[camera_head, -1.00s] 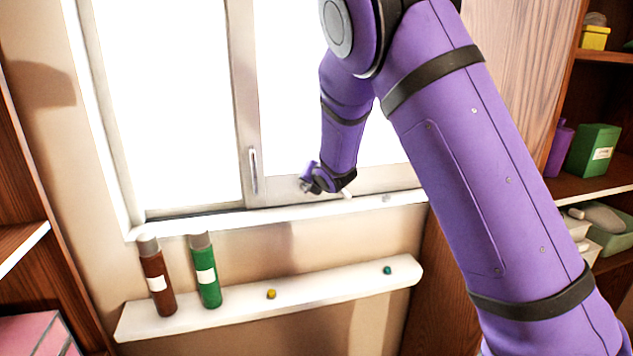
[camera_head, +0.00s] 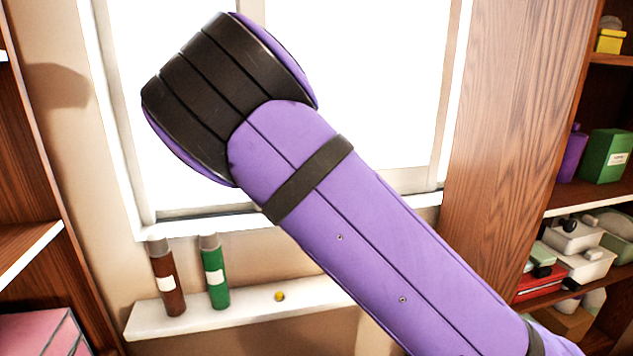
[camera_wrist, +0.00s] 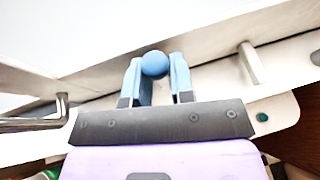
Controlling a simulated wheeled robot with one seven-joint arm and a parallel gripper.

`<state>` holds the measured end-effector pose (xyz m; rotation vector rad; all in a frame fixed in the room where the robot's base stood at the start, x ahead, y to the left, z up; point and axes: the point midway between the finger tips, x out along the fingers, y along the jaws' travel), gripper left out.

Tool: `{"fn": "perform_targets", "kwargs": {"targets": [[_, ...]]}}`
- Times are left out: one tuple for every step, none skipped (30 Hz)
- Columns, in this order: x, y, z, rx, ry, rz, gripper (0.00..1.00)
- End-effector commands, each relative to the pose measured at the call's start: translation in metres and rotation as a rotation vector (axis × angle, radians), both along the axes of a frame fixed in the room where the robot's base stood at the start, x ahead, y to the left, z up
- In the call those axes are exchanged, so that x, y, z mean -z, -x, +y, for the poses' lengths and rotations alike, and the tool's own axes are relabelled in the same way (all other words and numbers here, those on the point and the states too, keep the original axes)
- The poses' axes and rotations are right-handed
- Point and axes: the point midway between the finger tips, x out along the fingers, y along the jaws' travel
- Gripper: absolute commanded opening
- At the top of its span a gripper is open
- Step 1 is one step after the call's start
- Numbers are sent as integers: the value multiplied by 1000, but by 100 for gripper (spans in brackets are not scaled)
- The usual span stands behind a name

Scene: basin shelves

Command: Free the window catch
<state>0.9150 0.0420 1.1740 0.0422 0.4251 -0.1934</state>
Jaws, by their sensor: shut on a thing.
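In the wrist view my gripper (camera_wrist: 157,75) has its two blue-grey fingers around a round blue knob (camera_wrist: 154,63), in front of the window's pale lower frame. The gripper is shut on this knob. What the knob is fixed to is hidden, and I cannot tell if it is part of the catch. A metal handle bar (camera_wrist: 32,123) shows at the left, and a white peg (camera_wrist: 249,63) stands to the right. In the head view my arm hides the gripper, the knob and the handle; the window (camera_head: 395,85) shows behind it.
A narrow white ledge (camera_head: 240,312) below the window holds a brown bottle (camera_head: 168,283), a green bottle (camera_head: 215,280) and a yellow knob (camera_head: 280,296). A teal knob (camera_wrist: 262,117) is lower right in the wrist view. Wooden shelves stand on both sides.

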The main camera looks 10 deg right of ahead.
Motion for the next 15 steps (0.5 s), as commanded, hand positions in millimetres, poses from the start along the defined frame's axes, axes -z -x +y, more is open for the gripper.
{"fn": "perform_targets", "kwargs": {"targets": [[1, 0, 1, -2, 7, 0, 0], [1, 0, 2, -2, 10, 1, 0], [1, 0, 2, -2, 12, 0, 0], [1, 0, 2, -2, 14, 1, 0], [1, 0, 2, -2, 15, 1, 0], [1, 0, 2, -2, 16, 1, 0], [1, 0, 2, -2, 16, 1, 0], [1, 0, 2, -2, 16, 1, 0], [1, 0, 2, -2, 16, 1, 0], [1, 0, 2, -2, 16, 1, 0], [1, 0, 2, -2, 16, 1, 0], [1, 0, 2, -2, 16, 1, 0], [1, 0, 2, -2, 16, 1, 0], [1, 0, 2, -2, 16, 1, 0], [1, 0, 2, -2, 16, 1, 25]]}}
